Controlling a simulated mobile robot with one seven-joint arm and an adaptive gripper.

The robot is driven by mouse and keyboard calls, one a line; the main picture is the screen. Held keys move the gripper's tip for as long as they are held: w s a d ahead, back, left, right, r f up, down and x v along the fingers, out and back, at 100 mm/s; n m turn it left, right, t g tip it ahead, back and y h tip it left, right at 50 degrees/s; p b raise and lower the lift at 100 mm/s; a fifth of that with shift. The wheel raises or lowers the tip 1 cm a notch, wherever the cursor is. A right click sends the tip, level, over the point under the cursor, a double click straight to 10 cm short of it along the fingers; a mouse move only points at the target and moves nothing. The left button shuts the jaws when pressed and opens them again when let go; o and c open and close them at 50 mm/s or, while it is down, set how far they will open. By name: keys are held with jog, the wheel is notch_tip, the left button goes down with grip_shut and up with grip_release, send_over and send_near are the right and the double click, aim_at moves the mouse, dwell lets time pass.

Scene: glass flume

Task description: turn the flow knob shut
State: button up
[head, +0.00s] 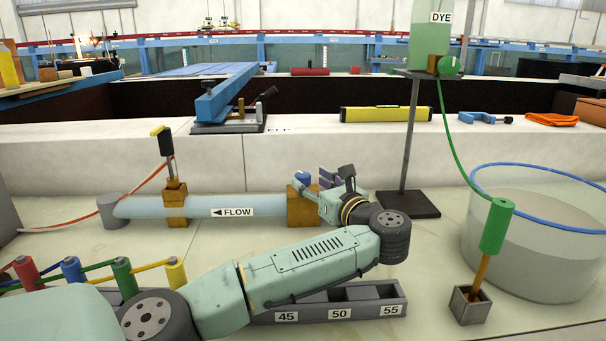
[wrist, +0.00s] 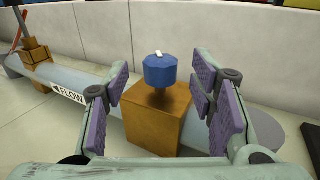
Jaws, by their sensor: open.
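The flow knob (wrist: 160,70) is a blue ribbed cap with a white mark on top. It stands on a short stem above a brown block (wrist: 158,118) on the flow pipe (wrist: 35,72). In the head view the knob (head: 303,178) shows just left of my gripper (head: 332,178), partly hidden by it. In the wrist view my gripper (wrist: 160,100) is open, with purple pads on either side of the knob and block. The knob appears beyond the fingertips, and I see no pad touching it.
A lever valve (head: 167,160) stands on the pipe to the left. A dye stand (head: 409,150) rises close to the right of my gripper, with a glass tank (head: 530,260) farther right. A grey slotted rack (head: 400,300) lies in front, below my arm.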

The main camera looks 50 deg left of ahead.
aim_at(302, 178)
jog(key=x, duration=0.4)
jog(key=shift+w+a, duration=0.15)
jog(key=shift+a, duration=0.25)
jog(key=c, duration=1.1)
jog(key=shift+c, duration=0.4)
jog(key=shift+t, duration=0.3)
jog(key=m+t+h, duration=0.1)
jog(key=t, duration=0.1)
jog(key=m+t+h+p, duration=0.1)
jog(key=m+t, duration=0.1)
jog(key=shift+t, duration=0.3)
jog(key=shift+m+t+h+p, duration=0.95)
jog(key=shift+m+t+h, duration=0.95)
jog(key=shift+m+t, duration=0.35)
jog(key=shift+o, duration=0.2)
jog(key=shift+t, duration=0.25)
